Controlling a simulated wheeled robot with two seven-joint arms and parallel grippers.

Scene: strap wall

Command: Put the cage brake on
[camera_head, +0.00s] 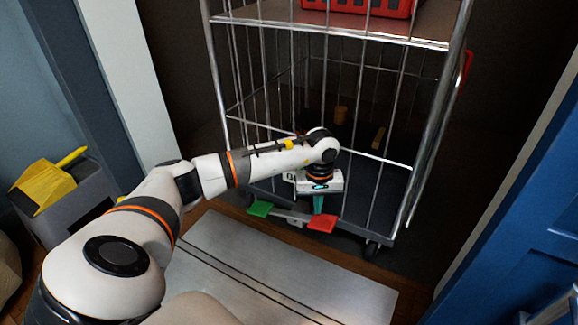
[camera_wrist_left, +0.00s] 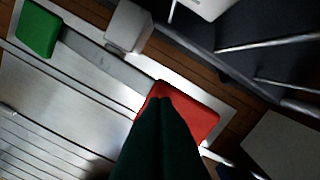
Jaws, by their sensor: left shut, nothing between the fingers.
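The roll cage (camera_head: 385,190) stands ahead with a brake bar low at its front. The bar carries a green pedal (camera_head: 260,208) on the left and a red pedal (camera_head: 322,223) on the right. My left gripper (camera_head: 318,208) is shut and empty, pointing down at the red pedal. In the left wrist view the closed fingertips (camera_wrist_left: 161,92) overlap the red pedal (camera_wrist_left: 190,110); I cannot tell whether they touch it. The green pedal (camera_wrist_left: 39,29) is clear of the gripper there. My right gripper is not in view.
A metal plate (camera_head: 270,275) lies on the floor before the cage. A red crate (camera_head: 360,5) sits on the cage's upper shelf. A grey bin (camera_head: 75,205) with yellow things stands left, and a blue door or cabinet (camera_head: 525,210) is at right.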

